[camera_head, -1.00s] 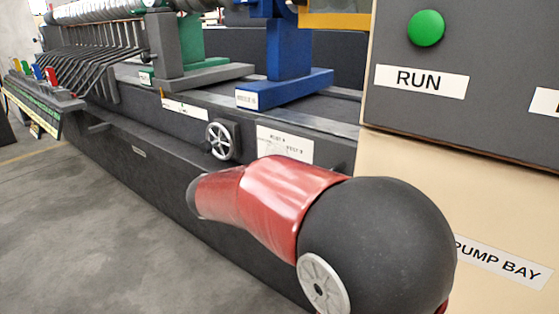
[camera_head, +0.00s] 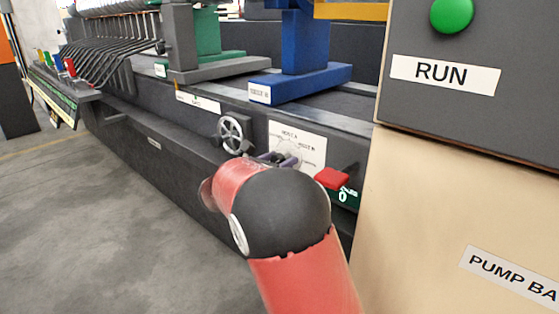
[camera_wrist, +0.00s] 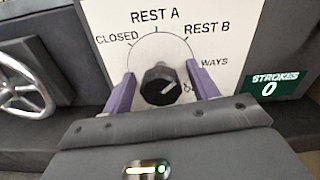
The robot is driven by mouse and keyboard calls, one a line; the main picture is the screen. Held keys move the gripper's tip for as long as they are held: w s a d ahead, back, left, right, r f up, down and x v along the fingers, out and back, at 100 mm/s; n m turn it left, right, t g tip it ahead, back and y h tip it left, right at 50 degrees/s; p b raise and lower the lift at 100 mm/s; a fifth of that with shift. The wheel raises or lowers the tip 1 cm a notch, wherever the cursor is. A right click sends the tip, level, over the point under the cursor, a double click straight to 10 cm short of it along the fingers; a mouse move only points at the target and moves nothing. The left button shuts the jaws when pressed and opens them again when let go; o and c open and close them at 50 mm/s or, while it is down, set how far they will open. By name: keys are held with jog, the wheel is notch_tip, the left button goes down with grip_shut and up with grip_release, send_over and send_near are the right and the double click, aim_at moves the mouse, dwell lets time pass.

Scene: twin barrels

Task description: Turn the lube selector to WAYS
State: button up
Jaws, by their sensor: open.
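The lube selector is a black round knob (camera_wrist: 160,85) on a white plate (camera_wrist: 90,20) marked CLOSED, REST A, REST B and WAYS. My gripper (camera_wrist: 161,92) is open, with one purple finger on each side of the knob. I cannot tell whether either finger touches it. In the head view the plate (camera_head: 312,150) shows beyond my gripper (camera_head: 278,159), and my arm hides its lower part.
A spoked handwheel (camera_head: 234,134) is left of the plate. A beige cabinet (camera_head: 450,220) with a green RUN button (camera_head: 451,13) stands close on the right. Floor is clear at left.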

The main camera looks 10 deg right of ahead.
jog(key=shift+w+d, duration=0.1)
jog(key=c, duration=1)
jog(key=shift+b, duration=0.3)
jog(key=m+b, duration=0.1)
jog(key=m, duration=0.1)
jog(key=m+b, duration=0.1)
jog(key=b, duration=0.1)
jog(key=shift+f+m, duration=0.2)
jog(key=shift+m, duration=0.2)
jog(key=m+b, duration=0.4)
jog(key=shift+r, duration=0.1)
jog(key=o, duration=1)
jog(key=shift+r, duration=0.1)
